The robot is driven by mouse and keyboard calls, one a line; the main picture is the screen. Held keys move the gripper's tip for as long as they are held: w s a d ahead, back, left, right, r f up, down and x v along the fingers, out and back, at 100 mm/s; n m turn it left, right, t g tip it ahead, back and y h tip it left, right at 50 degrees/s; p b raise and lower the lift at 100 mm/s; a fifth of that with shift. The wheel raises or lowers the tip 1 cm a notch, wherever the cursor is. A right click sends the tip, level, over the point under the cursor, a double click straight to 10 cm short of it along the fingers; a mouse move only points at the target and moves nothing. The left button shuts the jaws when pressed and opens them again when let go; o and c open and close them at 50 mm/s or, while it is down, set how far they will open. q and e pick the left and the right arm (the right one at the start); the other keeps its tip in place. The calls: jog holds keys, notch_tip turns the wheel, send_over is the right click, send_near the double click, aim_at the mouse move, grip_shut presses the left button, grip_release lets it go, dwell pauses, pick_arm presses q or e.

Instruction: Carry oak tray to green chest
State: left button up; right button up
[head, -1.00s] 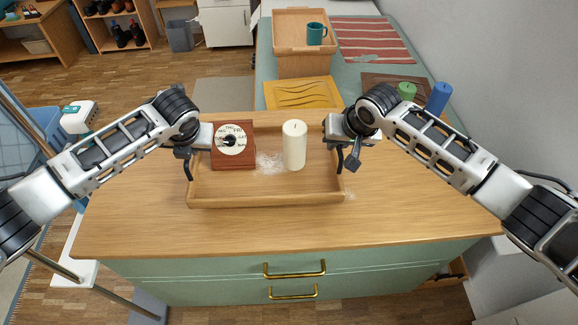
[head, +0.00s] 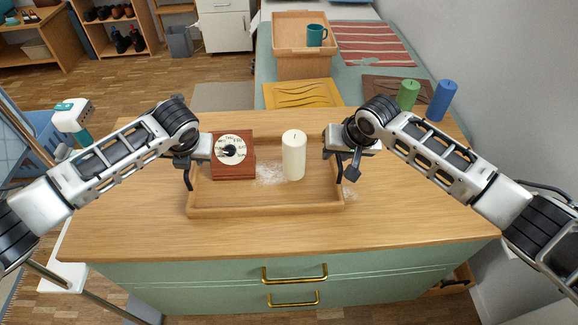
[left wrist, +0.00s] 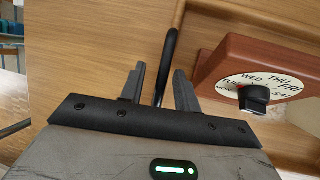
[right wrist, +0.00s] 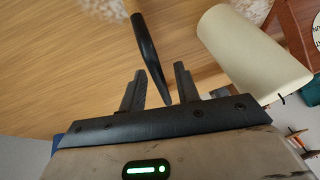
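The oak tray (head: 265,211) is over the wooden top of the green chest (head: 200,272), close to level; I cannot tell whether it touches the top. On the tray are a red-brown day-dial block (head: 233,170) at the left and a cream candle (head: 294,158), upright, at the right. My left gripper (head: 188,160) is at the tray's left black handle (left wrist: 166,62), which passes between its fingers. My right gripper (head: 334,153) is at the right black handle (right wrist: 147,45), also between its fingers.
A green candle (head: 408,95) and a blue candle (head: 441,100) stand behind at the right. A yellow mat (head: 297,94) and a wooden box (head: 288,35) with a teal mug (head: 316,35) lie beyond. The wooden chest top (head: 410,225) is clear in front and at the sides.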

pick_arm(q)
jog(key=v, duration=1.2)
pick_arm(e)
jog(key=v, duration=1.2)
pick_arm(q)
jog(key=shift+s+f, duration=0.1)
jog(key=shift+s, duration=0.05)
pick_arm(e)
jog(key=shift+s, duration=0.15)
